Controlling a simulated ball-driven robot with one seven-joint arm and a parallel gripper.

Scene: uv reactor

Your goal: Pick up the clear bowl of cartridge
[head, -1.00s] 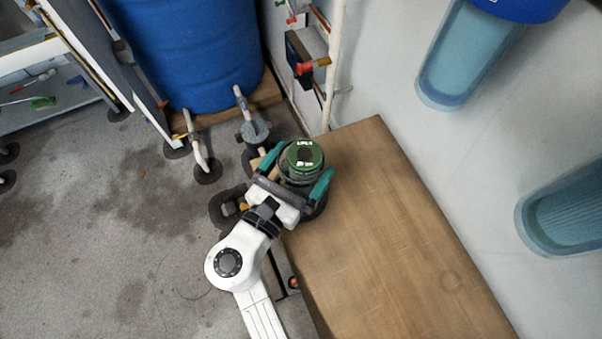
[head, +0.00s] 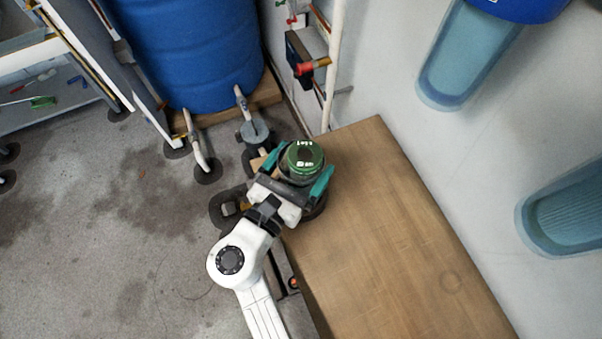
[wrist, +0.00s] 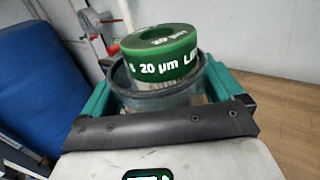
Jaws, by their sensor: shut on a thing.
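The clear bowl (head: 301,181) is a round grey see-through cup with a dark rim, near the left edge of the wooden top in the head view. A green ring-shaped cartridge end (head: 305,154) marked "20 µm" stands up out of it. My gripper (head: 300,167) has one teal finger on each side of the bowl and is shut on it. In the wrist view the bowl (wrist: 160,98) sits upright between the fingers, its lower part hidden by my gripper. I cannot tell whether its base touches anything.
The wooden top (head: 400,240) is bare to the right. Blue-capped filter housings (head: 470,55) hang on the wall. A blue barrel (head: 190,50), white pipes (head: 200,155) and a wall pipe with red-handled valve (head: 313,65) stand behind. Grey floor lies left.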

